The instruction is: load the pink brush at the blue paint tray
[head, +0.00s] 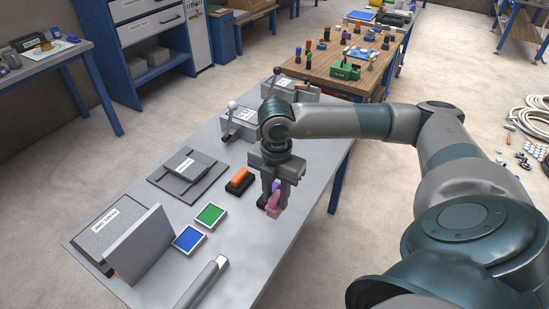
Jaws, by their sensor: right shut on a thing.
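My right gripper (275,195) points down over the middle of the grey table and is shut on the pink brush (273,203). A purple part shows above the pink between the fingers. The fingers hide some of the brush, and I cannot tell whether its lower end touches anything. A dark holder shows just behind it. The blue paint tray (188,239) lies flat on the table, to the left of and nearer than the gripper, clearly apart from the brush. My left gripper is not in view.
A green tray (210,216) lies just behind the blue one. An orange brush (240,176) rests in a dark holder. An upright grey panel (142,243) stands left of the blue tray. Grey lever devices (239,122) stand farther back. The table (262,248) is clear right of the trays.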

